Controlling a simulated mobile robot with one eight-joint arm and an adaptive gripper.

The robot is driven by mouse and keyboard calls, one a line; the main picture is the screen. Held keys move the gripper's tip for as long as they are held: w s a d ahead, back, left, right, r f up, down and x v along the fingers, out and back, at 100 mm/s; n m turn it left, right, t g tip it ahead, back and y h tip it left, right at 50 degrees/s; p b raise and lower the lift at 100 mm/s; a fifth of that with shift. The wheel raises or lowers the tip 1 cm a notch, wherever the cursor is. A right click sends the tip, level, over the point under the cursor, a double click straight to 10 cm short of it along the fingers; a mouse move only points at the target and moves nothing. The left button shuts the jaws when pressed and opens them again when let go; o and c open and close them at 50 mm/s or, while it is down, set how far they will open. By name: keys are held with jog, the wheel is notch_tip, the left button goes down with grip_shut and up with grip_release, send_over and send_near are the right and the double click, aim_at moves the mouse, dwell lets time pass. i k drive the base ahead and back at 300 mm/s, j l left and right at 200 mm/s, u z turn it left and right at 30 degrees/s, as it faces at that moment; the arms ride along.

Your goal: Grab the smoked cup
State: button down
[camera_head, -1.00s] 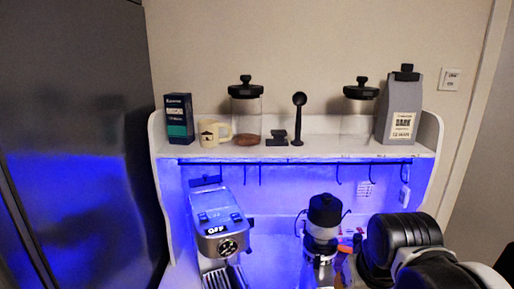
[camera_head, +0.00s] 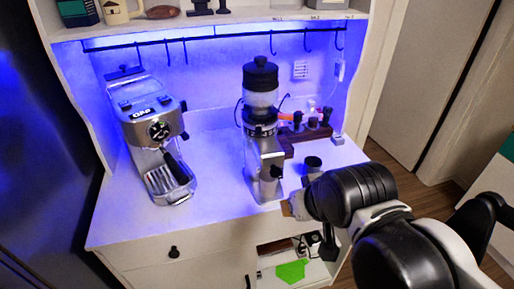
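A small dark cup-like object (camera_head: 313,164) stands on the white counter, right of the coffee grinder; it may be the smoked cup, but it is too small to be sure. My black arm comes in from the lower right. Its far end, where my gripper (camera_head: 299,207) would be, is near the counter's front edge, below and slightly left of the dark object and apart from it in the picture. My gripper's fingers cannot be made out, so its opening is unclear.
The espresso machine (camera_head: 152,135) stands on the left of the counter (camera_head: 215,180). The tall grinder (camera_head: 262,135) stands in the middle. A dark wooden stand (camera_head: 306,131) with small tools is behind the dark object. A hook rail and shelf run above. An open compartment holds a green item (camera_head: 292,271).

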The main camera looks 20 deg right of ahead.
aim_at(268, 185)
jog(key=k+j+z, duration=0.1)
jog(key=j+z, duration=0.15)
jog(key=z, duration=0.15)
jog(key=k+j+z, duration=0.1)
jog(key=z, duration=0.3)
jog(key=k+j+z, duration=0.15)
jog(key=j+z, duration=0.15)
jog(key=z, duration=0.15)
jog(key=k+j+z, duration=0.15)
jog(key=z, duration=0.25)
